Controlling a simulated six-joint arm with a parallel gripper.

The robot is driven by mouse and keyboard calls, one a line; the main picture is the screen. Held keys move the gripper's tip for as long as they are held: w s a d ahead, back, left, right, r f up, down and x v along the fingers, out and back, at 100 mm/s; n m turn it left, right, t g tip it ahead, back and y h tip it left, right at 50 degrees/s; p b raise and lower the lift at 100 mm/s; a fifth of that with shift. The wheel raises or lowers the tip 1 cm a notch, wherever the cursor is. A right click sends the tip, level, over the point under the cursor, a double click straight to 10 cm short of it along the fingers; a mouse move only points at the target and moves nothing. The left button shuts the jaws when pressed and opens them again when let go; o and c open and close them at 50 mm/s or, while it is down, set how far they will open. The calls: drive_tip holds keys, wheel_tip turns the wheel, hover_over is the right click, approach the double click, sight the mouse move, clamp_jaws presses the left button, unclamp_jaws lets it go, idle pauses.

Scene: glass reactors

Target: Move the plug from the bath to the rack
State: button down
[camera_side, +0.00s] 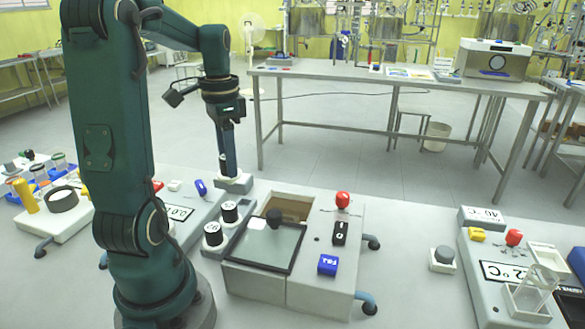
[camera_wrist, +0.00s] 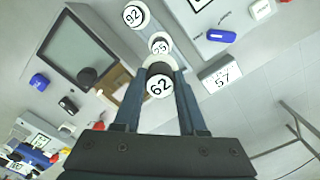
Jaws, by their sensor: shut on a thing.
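The plug (camera_wrist: 159,85), a black piece with a white top numbered 62, is between the fingers of my gripper (camera_wrist: 160,78) in the wrist view. My gripper is shut on it. In the side view my gripper (camera_side: 228,168) points down near the far end of the rack (camera_side: 241,206); the fingers mostly hide the plug there. I cannot tell whether the plug touches the rack. The bath (camera_side: 255,283) stands to the right of the rack. Its dark-framed glass lid (camera_side: 262,247) is slid aside, leaving part of the brown inside (camera_side: 284,207) open.
Two other plugs, numbered 25 (camera_wrist: 159,45) and 92 (camera_wrist: 135,15), stand in line beside the held one. A white display reading 57 (camera_wrist: 221,75) is close to my gripper's right in the wrist view. A black knob (camera_side: 273,217) rises from the lid.

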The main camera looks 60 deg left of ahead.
drive_tip(key=shift+w+a+f, duration=0.65)
drive_tip(key=shift+a+f, duration=0.15)
drive_tip(key=shift+f, duration=0.5)
drive_tip(key=shift+w+a+f, duration=0.65)
drive_tip(key=shift+a+f, duration=0.2)
drive_tip(key=shift+f, duration=0.45)
drive_tip(key=shift+w+a+f, duration=0.65)
drive_tip(key=shift+a+f, duration=0.15)
drive_tip(key=shift+f, duration=0.5)
drive_tip(key=shift+f, duration=0.8)
drive_tip(key=shift+f, duration=0.3)
drive_tip(key=shift+f, duration=0.45)
drive_tip(key=shift+c, duration=0.3)
unclamp_jaws()
